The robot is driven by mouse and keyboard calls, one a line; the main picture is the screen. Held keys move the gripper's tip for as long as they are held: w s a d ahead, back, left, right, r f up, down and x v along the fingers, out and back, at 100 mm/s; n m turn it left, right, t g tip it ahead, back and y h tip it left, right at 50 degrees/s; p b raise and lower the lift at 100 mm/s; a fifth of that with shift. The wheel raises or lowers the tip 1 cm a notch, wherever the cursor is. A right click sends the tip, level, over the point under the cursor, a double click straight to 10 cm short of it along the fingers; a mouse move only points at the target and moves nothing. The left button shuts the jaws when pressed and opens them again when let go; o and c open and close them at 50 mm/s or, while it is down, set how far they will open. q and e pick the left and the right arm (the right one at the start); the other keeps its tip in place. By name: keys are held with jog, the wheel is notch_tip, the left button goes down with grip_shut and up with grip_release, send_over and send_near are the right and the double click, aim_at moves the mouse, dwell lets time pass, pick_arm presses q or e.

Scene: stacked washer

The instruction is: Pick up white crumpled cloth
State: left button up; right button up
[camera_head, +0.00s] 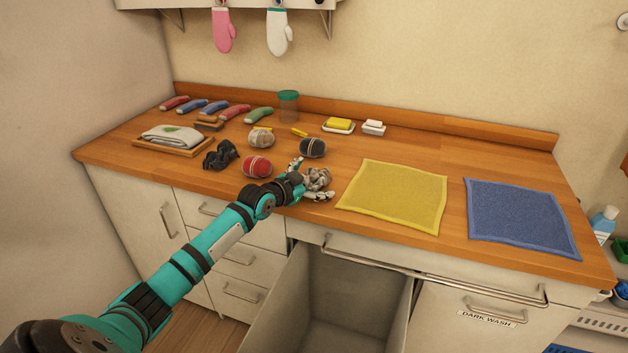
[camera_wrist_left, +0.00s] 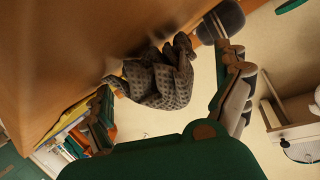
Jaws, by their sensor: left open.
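A small crumpled cloth (camera_head: 318,179), pale with a dark pattern, lies on the wooden counter near its front edge. In the left wrist view the cloth (camera_wrist_left: 160,82) looks grey with dark dots, in shadow. My left gripper (camera_head: 311,180) is open at the cloth, with one finger on its far side and one on its near side. In the left wrist view the cloth shows between the spread fingers of the gripper (camera_wrist_left: 168,98). I cannot tell whether either finger touches it. My right gripper is not in view.
A dark ball (camera_head: 312,148), a red ball (camera_head: 257,167) and a black crumpled item (camera_head: 220,154) lie nearby. A yellow mat (camera_head: 395,195) and a blue mat (camera_head: 520,217) lie to the right. An open drawer (camera_head: 335,300) juts out below the counter.

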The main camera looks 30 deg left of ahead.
pick_arm(q)
jog(key=shift+w, duration=0.15)
jog(key=c, duration=0.9)
jog(key=shift+c, duration=0.2)
